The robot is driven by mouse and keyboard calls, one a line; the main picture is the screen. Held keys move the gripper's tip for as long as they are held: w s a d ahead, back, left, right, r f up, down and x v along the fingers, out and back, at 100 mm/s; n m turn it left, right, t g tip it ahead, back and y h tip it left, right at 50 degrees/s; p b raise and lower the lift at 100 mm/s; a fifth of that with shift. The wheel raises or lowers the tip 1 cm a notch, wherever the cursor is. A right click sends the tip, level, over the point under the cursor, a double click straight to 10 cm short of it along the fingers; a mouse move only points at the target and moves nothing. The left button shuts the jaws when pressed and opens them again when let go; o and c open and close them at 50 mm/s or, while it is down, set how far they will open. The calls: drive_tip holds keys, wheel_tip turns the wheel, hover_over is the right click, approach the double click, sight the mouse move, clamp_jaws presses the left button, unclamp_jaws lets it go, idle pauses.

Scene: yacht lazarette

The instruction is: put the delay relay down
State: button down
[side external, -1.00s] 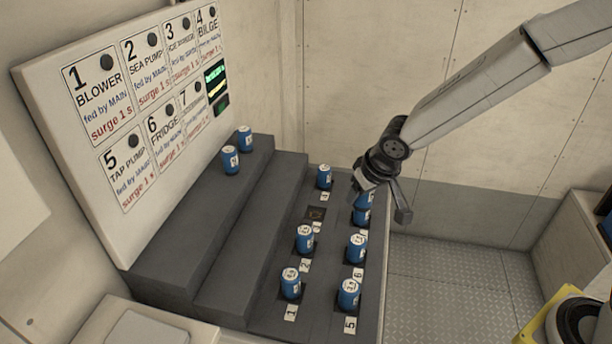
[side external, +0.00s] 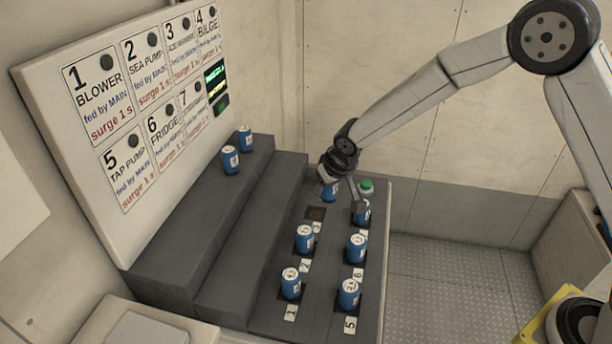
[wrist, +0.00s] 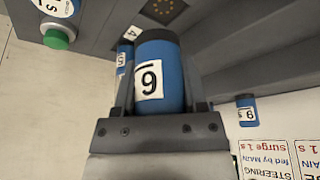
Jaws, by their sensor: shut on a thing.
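My gripper (side external: 342,192) is shut on a blue delay relay (wrist: 160,78) with a dark end and a white label bearing one underlined digit, 6 or 9. In the side view the blue relay body (side external: 330,191) shows between the fingers, over the far end of the left socket row. I cannot tell whether it touches the step. Part of another blue relay (wrist: 123,56) shows behind it in the wrist view. An empty dark socket (side external: 316,213) lies just nearer the side camera. It shows at the top of the wrist view (wrist: 162,8), by the card 4 (wrist: 132,30).
Blue relays stand in the left row (side external: 305,240) and right row (side external: 357,248); one (side external: 362,212) is close beside my gripper. A green button (side external: 366,186) is behind it. Two relays (side external: 231,160) stand on the top step. A labelled panel (side external: 120,110) rises at left.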

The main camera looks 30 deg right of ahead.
hover_over(311, 210)
drive_tip(key=s, duration=0.2)
drive_tip(key=shift+f, duration=2.45)
drive_tip(key=shift+w+f, duration=0.3)
drive_tip(key=shift+f, duration=1.5)
drive_tip(key=shift+f, duration=0.1)
drive_tip(key=shift+c, duration=0.7)
unclamp_jaws()
drive_tip(key=shift+v, duration=6.1)
